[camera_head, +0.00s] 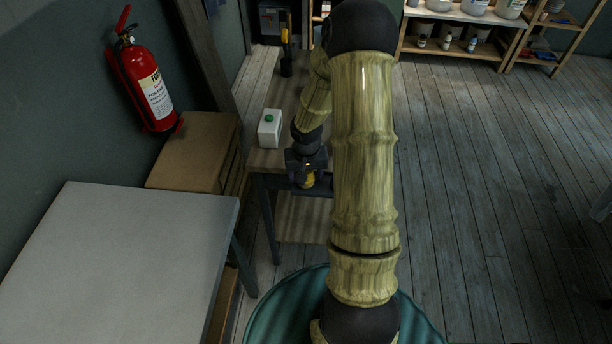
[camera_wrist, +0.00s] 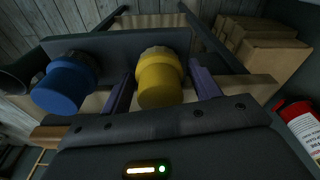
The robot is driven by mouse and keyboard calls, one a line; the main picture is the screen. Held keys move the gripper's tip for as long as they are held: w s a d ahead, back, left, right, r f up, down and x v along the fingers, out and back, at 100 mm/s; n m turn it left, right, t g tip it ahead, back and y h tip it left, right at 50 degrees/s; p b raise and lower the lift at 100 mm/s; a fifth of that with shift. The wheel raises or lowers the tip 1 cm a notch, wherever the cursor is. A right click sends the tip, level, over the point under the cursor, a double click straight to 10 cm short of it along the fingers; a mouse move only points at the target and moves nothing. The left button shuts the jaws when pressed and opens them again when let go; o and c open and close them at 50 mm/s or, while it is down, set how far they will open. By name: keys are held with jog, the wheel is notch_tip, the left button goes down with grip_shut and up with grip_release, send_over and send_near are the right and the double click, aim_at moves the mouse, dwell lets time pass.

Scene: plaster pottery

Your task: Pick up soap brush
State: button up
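My gripper (camera_head: 307,181) is low at the near end of the narrow wooden table (camera_head: 266,160). In the wrist view, its two purple-grey fingers (camera_wrist: 163,72) are apart, one on each side of a yellow round-capped item (camera_wrist: 160,82). Narrow gaps seem to show between the fingers and it; I cannot tell whether either touches. The yellow item also shows just below the gripper in the head view (camera_head: 308,180). I cannot tell whether it is the soap brush; no bristles show.
A white container with a green cap (camera_head: 269,131) stands on the table left of my arm. A yellow-handled tool (camera_head: 286,45) stands farther back. Cardboard boxes (camera_head: 194,152), a fire extinguisher (camera_head: 146,80) and a grey table (camera_head: 115,265) are at left.

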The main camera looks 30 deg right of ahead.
jog(key=c, duration=0.8)
notch_tip(320, 180, up, 10)
jog(key=shift+r+p, duration=0.1)
jog(key=shift+p, duration=0.5)
jog(key=shift+o, duration=0.9)
